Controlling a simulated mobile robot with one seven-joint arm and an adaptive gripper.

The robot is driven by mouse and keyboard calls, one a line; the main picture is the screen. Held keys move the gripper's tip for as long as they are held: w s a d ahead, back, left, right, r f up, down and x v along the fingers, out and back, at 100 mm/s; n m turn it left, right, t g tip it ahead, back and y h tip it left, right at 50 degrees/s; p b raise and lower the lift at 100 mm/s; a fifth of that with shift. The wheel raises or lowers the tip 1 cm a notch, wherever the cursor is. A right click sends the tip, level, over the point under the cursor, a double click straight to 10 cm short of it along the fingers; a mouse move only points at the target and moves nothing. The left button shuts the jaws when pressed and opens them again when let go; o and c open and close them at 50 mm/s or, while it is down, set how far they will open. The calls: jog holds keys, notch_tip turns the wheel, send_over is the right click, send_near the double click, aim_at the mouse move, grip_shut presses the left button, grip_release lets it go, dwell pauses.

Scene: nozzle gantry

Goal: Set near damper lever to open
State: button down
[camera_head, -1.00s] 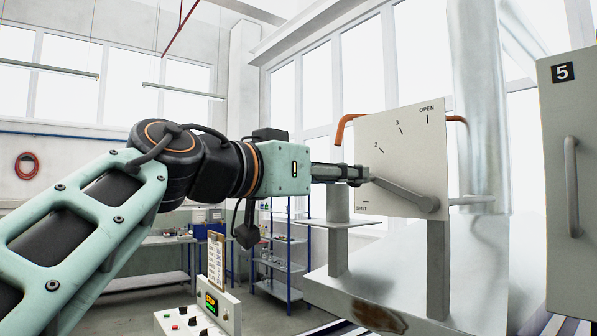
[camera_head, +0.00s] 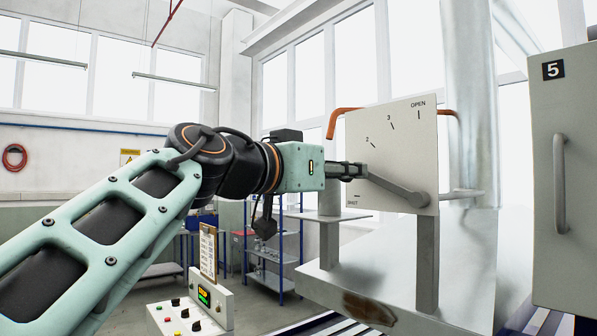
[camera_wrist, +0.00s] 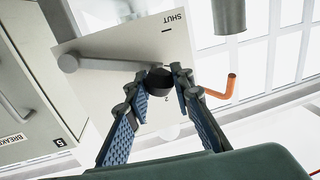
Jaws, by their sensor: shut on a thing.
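The near damper lever (camera_head: 398,187) is a grey bar on a pale dial plate (camera_head: 390,130). It runs from its pivot at the plate's lower right, left and slightly up, between the SHUT mark and the 2 mark. OPEN is at the plate's top right. My gripper (camera_head: 364,171) is at the lever's free end. In the wrist view, the lever (camera_wrist: 110,65) ends in a dark round knob (camera_wrist: 159,79), and my gripper's fingers (camera_wrist: 158,88) are shut on this knob. The exact finger contact is partly hidden.
An orange pipe (camera_head: 331,124) bends out behind the plate's left edge. A large metal duct (camera_head: 468,90) rises behind it. A grey cabinet (camera_head: 572,110) marked 5, with a handle, stands at right. A button console (camera_head: 190,308) is below my arm.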

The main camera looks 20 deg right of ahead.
jog(key=shift+r, duration=0.1)
dwell(0.3)
jog(key=m+b, duration=0.1)
jog(key=s+r+m+b, duration=0.1)
jog(key=r+m+b, duration=0.1)
jog(key=shift+s+d, duration=0.2)
jog(key=shift+d, duration=0.05)
jog(key=s+d+r+m+h+b, duration=0.2)
jog(key=s+d+r+m+b, duration=0.1)
jog(key=s+m, duration=0.5)
jog(key=shift+s+r+m+g+b, duration=0.2)
jog(key=shift+r+m+g+b, duration=0.2)
jog(key=shift+r+m+b, duration=0.9)
jog(key=shift+f+m, duration=0.4)
jog(key=shift+f, duration=0.05)
jog(key=c, duration=1.7)
grip_release()
jog(key=shift+s, duration=0.1)
jog(key=v, duration=1.2)
jog(key=shift+f, duration=0.15)
